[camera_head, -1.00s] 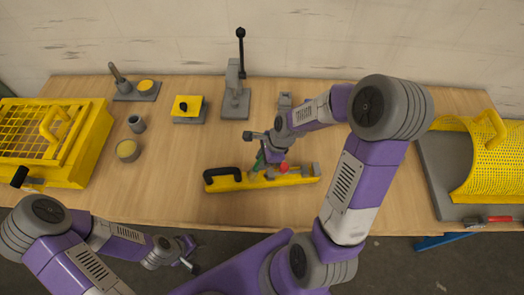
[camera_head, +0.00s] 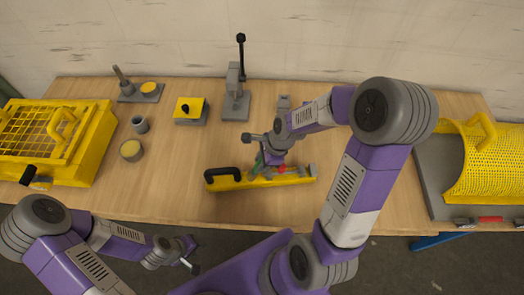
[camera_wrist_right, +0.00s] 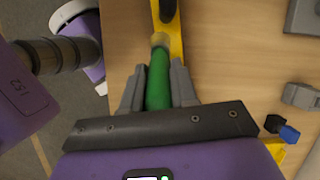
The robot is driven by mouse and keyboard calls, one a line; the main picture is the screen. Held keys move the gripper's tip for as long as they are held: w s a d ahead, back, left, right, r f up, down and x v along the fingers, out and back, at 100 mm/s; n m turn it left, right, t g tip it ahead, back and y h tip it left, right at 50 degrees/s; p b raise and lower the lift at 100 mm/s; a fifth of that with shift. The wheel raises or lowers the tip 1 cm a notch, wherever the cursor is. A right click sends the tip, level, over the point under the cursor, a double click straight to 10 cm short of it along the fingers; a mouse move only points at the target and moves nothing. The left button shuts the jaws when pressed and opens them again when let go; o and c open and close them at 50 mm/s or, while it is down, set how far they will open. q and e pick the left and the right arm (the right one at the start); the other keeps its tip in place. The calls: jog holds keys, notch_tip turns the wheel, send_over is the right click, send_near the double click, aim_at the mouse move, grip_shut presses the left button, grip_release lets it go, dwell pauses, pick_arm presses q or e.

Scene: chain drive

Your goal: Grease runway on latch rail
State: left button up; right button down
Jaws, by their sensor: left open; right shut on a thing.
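The latch rail is a long yellow bar (camera_head: 230,184) with a black handle at its left end, lying near the table's front edge. Grey blocks and a small red part show on its right half. My right gripper (camera_head: 268,160) is over the middle of the rail, shut on a green-handled brush. In the right wrist view, the green handle (camera_wrist_right: 158,80) is between the grey fingers, and its pale tip (camera_wrist_right: 160,40) is at the yellow bar. I cannot tell whether it touches. My left gripper (camera_head: 192,257) is open and empty, in front of the table. The runway itself is hard to make out.
A round pot with a yellowish top (camera_head: 131,150) and a grey cup (camera_head: 139,124) stand at left. A yellow mesh box (camera_head: 85,150) is far left, a yellow mesh guard (camera_head: 490,165) far right. A lever press (camera_head: 236,100) stands behind the rail.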

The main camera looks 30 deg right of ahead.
jog(key=shift+r+p, duration=1.7)
jog(key=shift+r, duration=0.4)
